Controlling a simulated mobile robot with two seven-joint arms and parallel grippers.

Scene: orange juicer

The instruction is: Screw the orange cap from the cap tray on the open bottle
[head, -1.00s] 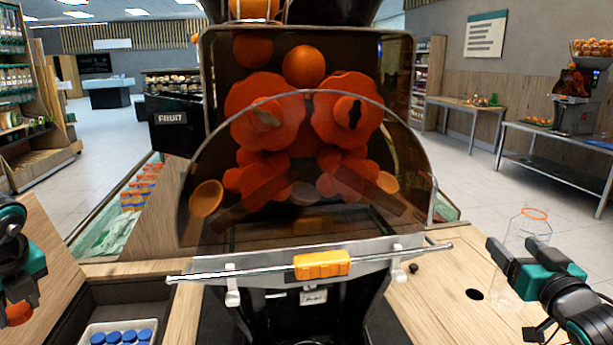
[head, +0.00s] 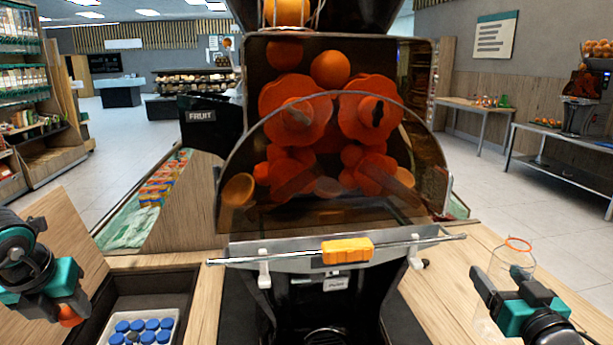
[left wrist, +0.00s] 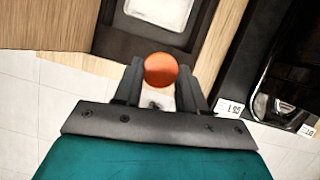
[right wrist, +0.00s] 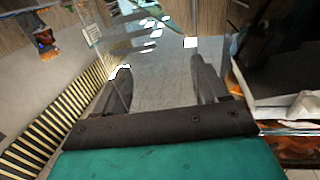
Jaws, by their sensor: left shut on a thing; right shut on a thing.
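My left gripper (head: 66,308) is shut on the orange cap (head: 70,316) and holds it in the air left of the cap tray. In the left wrist view the round orange cap (left wrist: 160,70) sits between the fingertips. My right gripper (head: 494,288) is shut on the clear bottle (head: 522,262) at the right. The bottle is open and roughly upright, with an orange ring at its neck. In the right wrist view the transparent bottle barely shows between the fingers. The cap and the bottle are far apart, on opposite sides of the juicer.
The white cap tray (head: 146,315) with several blue caps sits in a dark recess (head: 150,280) of the wooden counter. The big juicer (head: 330,150) stands in the middle, with a metal bar and yellow handle (head: 347,251) in front. Bare counter (head: 440,290) lies right of it.

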